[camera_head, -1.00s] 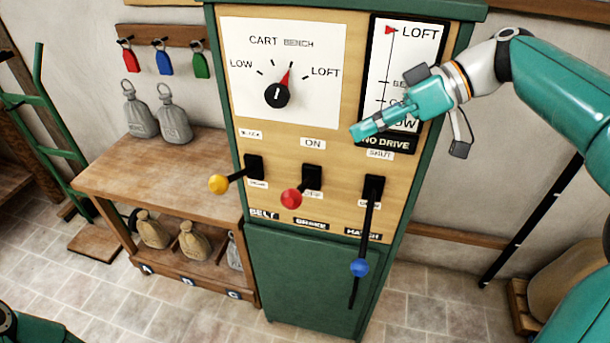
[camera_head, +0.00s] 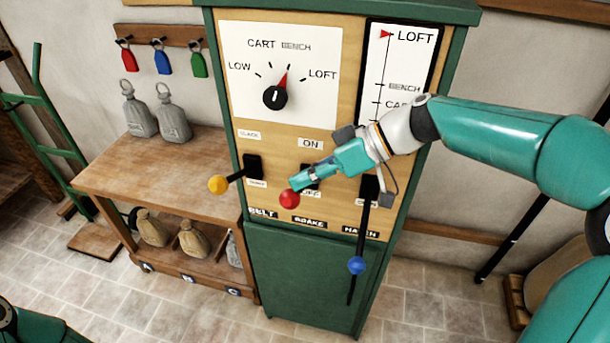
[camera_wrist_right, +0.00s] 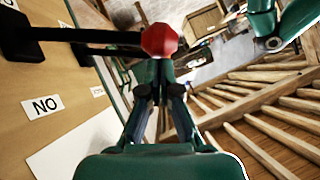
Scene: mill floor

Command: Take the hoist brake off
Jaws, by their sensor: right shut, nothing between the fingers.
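The hoist brake lever has a red knob (camera_head: 289,199) and stands out from the panel above the BRAKE label (camera_head: 309,221). An ON label (camera_head: 311,143) is above its slot; a lower label is partly hidden. My right gripper (camera_head: 296,183) is shut and empty, with its tips just above and beside the knob. The right wrist view shows the red knob (camera_wrist_right: 160,39) directly beyond the shut fingertips (camera_wrist_right: 155,72), its dark rod running left to the panel. I cannot tell whether they touch. My left gripper is out of view.
A yellow-knobbed lever (camera_head: 218,184) is to the left, and a long blue-knobbed lever (camera_head: 356,265) hangs to the right. A dial (camera_head: 275,97) is above. A wooden bench (camera_head: 150,180) with grey weights stands left of the cabinet.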

